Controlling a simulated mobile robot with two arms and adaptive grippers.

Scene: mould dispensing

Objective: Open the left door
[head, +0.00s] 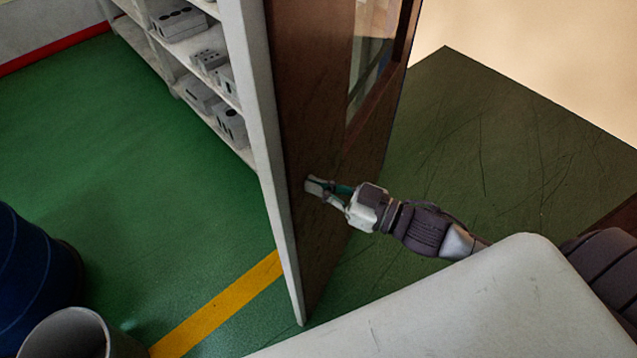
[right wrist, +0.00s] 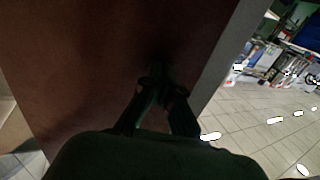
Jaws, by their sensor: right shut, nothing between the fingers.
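The brown door (head: 305,95) stands in the middle of the head view, swung at an angle, with a pale edge on its left and a glass pane in its upper right part. My right gripper (head: 318,187) is at the door's lower brown face, shut and empty, its fingertips close to or touching the panel. In the right wrist view the brown door face (right wrist: 90,60) fills the left and middle, and the shut fingers (right wrist: 163,90) point at it near its pale edge. No handle is visible. My left gripper is not in view.
A shelf (head: 165,55) with several grey boxes stands behind the door at the left. A blue barrel (head: 35,270) and a grey bin (head: 75,335) are at the lower left. Green floor (head: 120,150) with a yellow stripe (head: 220,305) is clear between them and the door.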

